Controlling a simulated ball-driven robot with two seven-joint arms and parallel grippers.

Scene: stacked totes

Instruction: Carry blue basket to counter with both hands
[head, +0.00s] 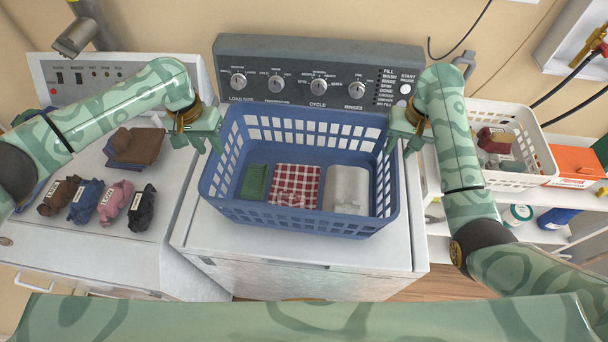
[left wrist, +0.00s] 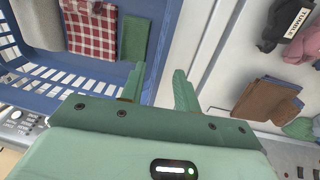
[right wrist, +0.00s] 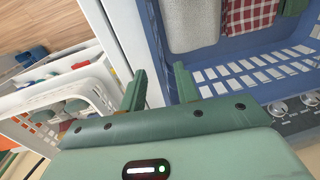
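The blue basket (head: 300,219) stands upright on the white top of a machine in the head view. It holds a green cloth (head: 254,182), a red checked cloth (head: 294,185) and a pale grey cloth (head: 347,188). My left gripper (head: 210,143) is at the basket's left rim and my right gripper (head: 402,143) is at its right rim. In the left wrist view the left fingers (left wrist: 160,80) are apart, with the basket's side rim between them. In the right wrist view the right fingers (right wrist: 159,80) are also apart around the other side rim.
A control panel (head: 318,75) stands close behind the basket. At left, a second machine (head: 120,245) carries several labelled dark and pink bundles and a folded brown cloth (head: 135,147). At right, a white basket (head: 537,150) and an orange box (head: 575,160) stand on a shelf unit.

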